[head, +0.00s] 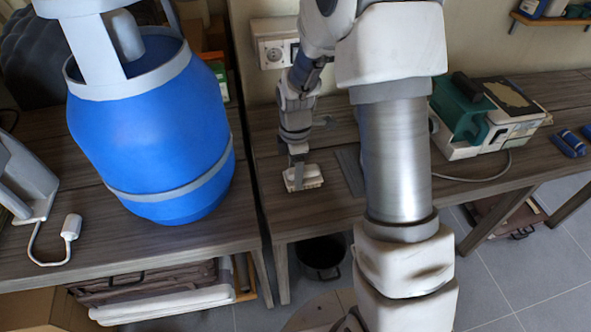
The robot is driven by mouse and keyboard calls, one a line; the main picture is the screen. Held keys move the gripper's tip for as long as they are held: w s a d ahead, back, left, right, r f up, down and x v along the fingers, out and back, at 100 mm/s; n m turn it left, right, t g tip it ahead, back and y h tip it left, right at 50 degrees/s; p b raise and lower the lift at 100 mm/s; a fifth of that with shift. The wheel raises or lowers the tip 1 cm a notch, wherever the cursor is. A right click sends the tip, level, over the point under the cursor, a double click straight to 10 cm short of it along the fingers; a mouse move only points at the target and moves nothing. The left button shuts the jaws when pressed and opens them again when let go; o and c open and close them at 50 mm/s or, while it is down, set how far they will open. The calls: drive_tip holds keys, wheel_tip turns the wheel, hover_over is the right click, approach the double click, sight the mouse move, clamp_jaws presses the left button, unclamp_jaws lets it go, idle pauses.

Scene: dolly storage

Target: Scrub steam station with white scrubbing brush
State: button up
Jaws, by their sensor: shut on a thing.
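The white scrubbing brush (313,178) is at the front left part of the right-hand table. My gripper (297,172) points down from above and is shut on the brush; its fingertips are partly hidden against it. I cannot tell whether the brush touches the tabletop. The steam station (459,147), with a white base and a green iron-like top, stands on the same table to the right, beyond my arm. A gap of table lies between the brush and the station. My own arm hides the middle of the view, including part of that table.
The right-hand table (330,204) has a flat grey item (350,171) near the brush. Blue rolled items (569,143) lie at far right. A large blue gas cylinder (150,130) stands on the left table (170,246). A wall socket (272,52) is behind. A black bin (320,257) is below.

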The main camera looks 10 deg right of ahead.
drive_tip(key=shift+r+p, duration=2.05)
drive_tip(key=shift+r, duration=0.7)
